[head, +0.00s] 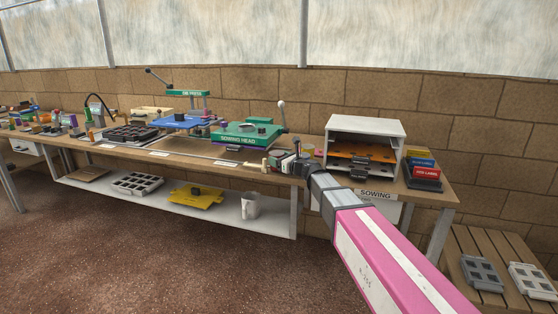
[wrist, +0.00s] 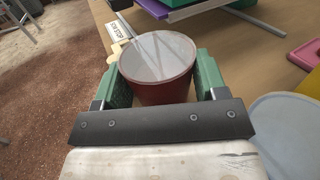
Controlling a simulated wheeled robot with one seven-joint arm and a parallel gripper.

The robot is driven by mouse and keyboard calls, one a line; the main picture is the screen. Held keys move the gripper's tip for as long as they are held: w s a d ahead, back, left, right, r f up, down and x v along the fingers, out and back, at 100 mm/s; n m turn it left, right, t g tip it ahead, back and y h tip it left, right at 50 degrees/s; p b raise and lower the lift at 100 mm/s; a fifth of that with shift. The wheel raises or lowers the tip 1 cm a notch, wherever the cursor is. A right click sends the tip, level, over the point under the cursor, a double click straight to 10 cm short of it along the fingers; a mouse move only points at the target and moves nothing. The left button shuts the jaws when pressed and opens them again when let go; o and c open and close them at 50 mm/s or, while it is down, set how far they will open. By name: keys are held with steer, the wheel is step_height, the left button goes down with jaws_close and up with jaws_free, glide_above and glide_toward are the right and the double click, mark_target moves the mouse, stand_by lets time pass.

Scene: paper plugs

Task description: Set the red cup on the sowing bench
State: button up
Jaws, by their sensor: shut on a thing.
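The red cup (wrist: 160,92) is dark red outside with a pale grey inside, and its mouth faces up in the wrist view. My gripper (wrist: 162,78) is shut on it, with one green finger on each side. In the head view my gripper (head: 280,161) is over the front of the sowing bench (head: 225,171), right of the green sowing head (head: 240,138). The cup is not clearly visible there. I cannot tell whether its base touches the bench top.
A white cabinet with an orange shelf (head: 352,151) stands to the right, beside coloured label boxes (head: 423,169). A pale round thing (wrist: 285,125) lies right of my gripper in the wrist view. A white mug (head: 250,206) stands on the lower shelf.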

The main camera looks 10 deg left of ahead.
steer(key=shift+f, duration=0.2)
steer(key=o, duration=0.6)
steer(key=shift+o, duration=0.2)
steer(key=shift+s+d+r, duration=0.1)
steer(key=shift+r, duration=0.05)
steer(key=v, duration=1.1)
steer(key=shift+s+d, duration=0.3)
